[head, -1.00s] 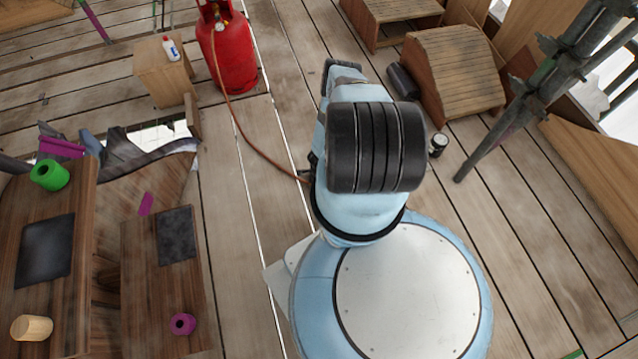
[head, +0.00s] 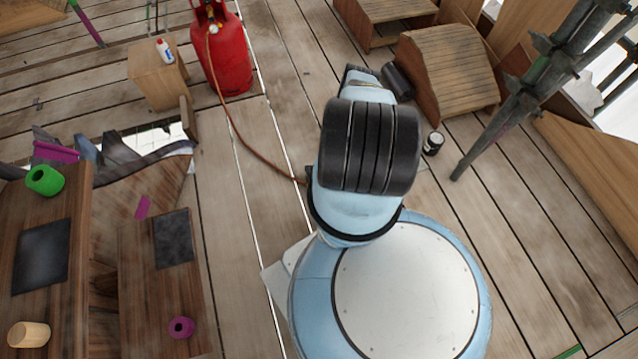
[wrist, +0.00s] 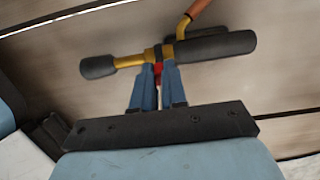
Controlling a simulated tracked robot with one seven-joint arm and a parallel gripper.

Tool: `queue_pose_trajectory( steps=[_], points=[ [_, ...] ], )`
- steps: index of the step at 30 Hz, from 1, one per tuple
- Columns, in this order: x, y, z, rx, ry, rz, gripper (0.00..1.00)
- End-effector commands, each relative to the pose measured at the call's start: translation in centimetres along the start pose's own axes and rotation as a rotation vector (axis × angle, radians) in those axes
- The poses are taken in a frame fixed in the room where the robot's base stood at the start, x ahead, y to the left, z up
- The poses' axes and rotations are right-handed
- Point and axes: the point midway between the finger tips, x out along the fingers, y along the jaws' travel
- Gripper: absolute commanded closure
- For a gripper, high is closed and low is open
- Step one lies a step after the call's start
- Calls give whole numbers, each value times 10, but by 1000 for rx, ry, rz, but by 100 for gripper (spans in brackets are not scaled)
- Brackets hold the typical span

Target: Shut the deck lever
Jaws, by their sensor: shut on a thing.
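In the wrist view my gripper (wrist: 158,72) has its two blue fingers closed together on the middle of a torch-like tool (wrist: 130,61). The tool has a brass body, dark ends and a small red part between the fingertips. A bent brass neck with an orange-brown end rises at its right. It lies across the fingers above planks. In the head view my arm hides the gripper and the tool. I cannot pick out a separate deck lever in either view.
A red gas cylinder (head: 227,55) stands at upper left, its brown hose (head: 240,135) running behind my arm. A wooden block with a bottle (head: 165,50) is beside it. Work boards (head: 150,290) fill the left, a ramp (head: 450,65) and scaffold pole (head: 500,115) the right.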

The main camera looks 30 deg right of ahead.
Motion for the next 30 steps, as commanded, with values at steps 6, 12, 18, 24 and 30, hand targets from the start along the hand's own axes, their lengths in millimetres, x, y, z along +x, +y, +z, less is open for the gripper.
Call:
queue_pose_trajectory(
  steps=[6, 12, 18, 24, 30],
  points=[
    [0, 0, 0, 0, 0, 0, 69],
    [0, 0, 0, 0, 0, 0, 62],
    [-3, 0, 0, 1, 0, 0, 62],
    [-24, -1, -1, 3, 0, -1, 62],
    [-56, -1, 0, 1, 0, 0, 62]
  ],
)
